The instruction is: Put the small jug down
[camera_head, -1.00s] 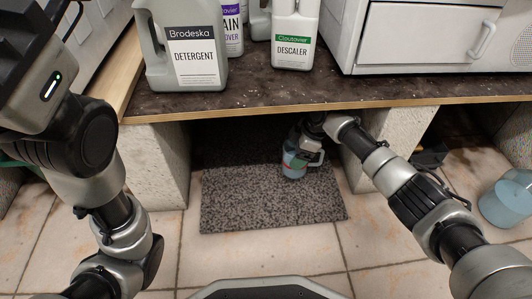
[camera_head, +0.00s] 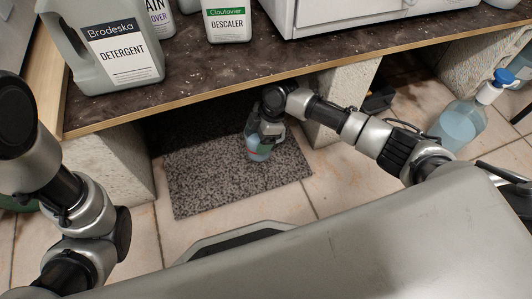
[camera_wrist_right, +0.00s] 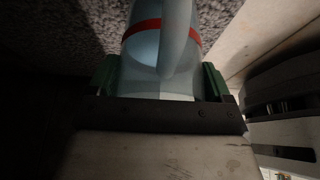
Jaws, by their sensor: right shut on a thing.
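The small jug (camera_head: 257,152) is pale blue and translucent, with a red band. It is upright, low over the speckled grey mat (camera_head: 215,185), under the counter; I cannot tell whether its base touches the mat. My right gripper (camera_head: 268,130) reaches in under the counter edge and is shut on the jug. In the right wrist view the jug (camera_wrist_right: 145,52) shows its handle and red band between the green-padded fingers (camera_wrist_right: 160,82). The mat lies behind it there. Parts of my left arm show at the left, but its gripper is out of view.
Concrete blocks (camera_head: 120,165) and (camera_head: 338,100) hold up the dark counter (camera_head: 200,80). A detergent jug (camera_head: 110,50) and a descaler bottle (camera_head: 228,22) stand on it, beside a white appliance (camera_head: 330,12). A blue bottle (camera_head: 460,122) stands on the tiled floor at right. The mat's front is clear.

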